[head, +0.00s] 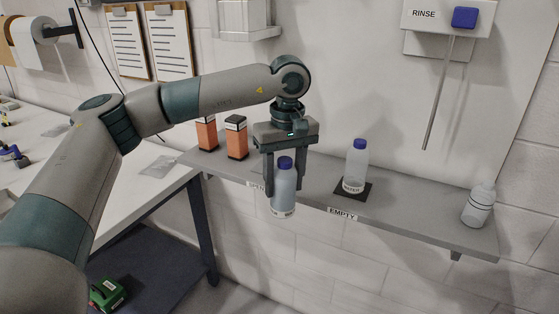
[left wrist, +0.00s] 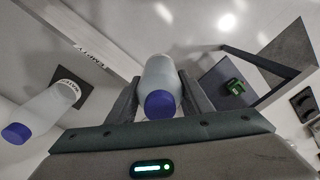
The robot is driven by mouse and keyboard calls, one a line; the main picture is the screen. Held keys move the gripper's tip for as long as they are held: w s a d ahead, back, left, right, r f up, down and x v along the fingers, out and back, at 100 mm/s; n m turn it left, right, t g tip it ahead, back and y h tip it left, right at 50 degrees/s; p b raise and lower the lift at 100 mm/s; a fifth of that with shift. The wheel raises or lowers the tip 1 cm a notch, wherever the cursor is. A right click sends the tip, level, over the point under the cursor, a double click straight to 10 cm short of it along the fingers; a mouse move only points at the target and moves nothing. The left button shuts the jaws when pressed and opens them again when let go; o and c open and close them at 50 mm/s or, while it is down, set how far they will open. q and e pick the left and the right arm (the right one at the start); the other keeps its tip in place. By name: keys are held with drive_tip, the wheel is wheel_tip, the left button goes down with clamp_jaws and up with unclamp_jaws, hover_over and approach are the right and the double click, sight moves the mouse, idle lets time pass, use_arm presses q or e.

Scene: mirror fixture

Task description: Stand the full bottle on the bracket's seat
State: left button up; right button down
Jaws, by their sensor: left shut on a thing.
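My left gripper (head: 283,188) is shut on a grey-blue bottle (head: 284,200) with a blue cap, held upright in front of the shelf's front edge. In the left wrist view the held bottle (left wrist: 160,73) sits between the fingers, cap towards the camera. A second blue-capped bottle (head: 355,168) with a "WATER" label stands on a dark square pad (head: 365,193) on the shelf, right of the gripper; it also shows in the left wrist view (left wrist: 48,108). I cannot tell for certain which part is the bracket's seat. My right gripper is out of view.
The grey wall shelf (head: 420,212) bears two orange-and-black cartons (head: 236,140) at left and a white-capped bottle (head: 478,205) at right. An "EMPTY" label (head: 342,214) is on its edge. A rinse box (head: 450,20) with a rod and a white wall fixture (head: 245,18) are above.

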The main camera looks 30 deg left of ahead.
use_arm(q)
drive_tip(key=s+d+f+m, duration=0.5)
drive_tip(key=s+f+m, duration=0.3)
drive_tip(key=s+m, duration=0.1)
drive_tip(key=shift+s+d+m, duration=0.15)
drive_tip(key=shift+s+m, duration=0.25)
drive_tip(key=shift+s, duration=0.5)
